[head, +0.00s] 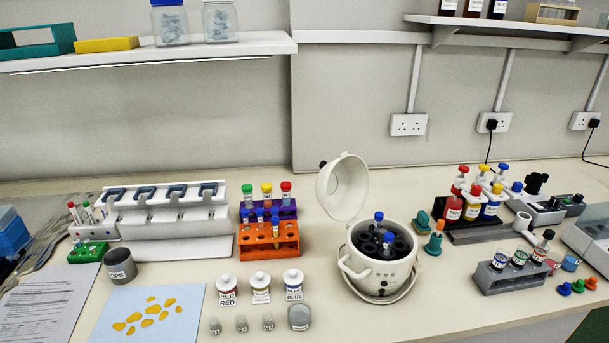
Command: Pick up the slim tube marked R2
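I cannot read an R2 mark on any tube at this size. Slim tubes with blue caps stand in the orange rack (285,250), among them an amber one (276,228). A few slim tubes, one red-capped (74,212), stand in a pale rack at the far left. Blue-capped tubes (388,241) sit in the dark wells of the open white centrifuge (372,282). Wider tubes with green, yellow and red caps (267,194) stand in the purple rack (285,212) behind the orange one. Neither of my grippers is in view.
A pipette stand (170,222) is behind left. Labelled bottles (261,289) stand front centre, near a blue mat (115,321) with yellow pieces. The centrifuge's raised lid (346,185) stands up. Racks of bottles (470,206) and a grey rack (510,278) fill the right. Shelves (150,55) overhang the back.

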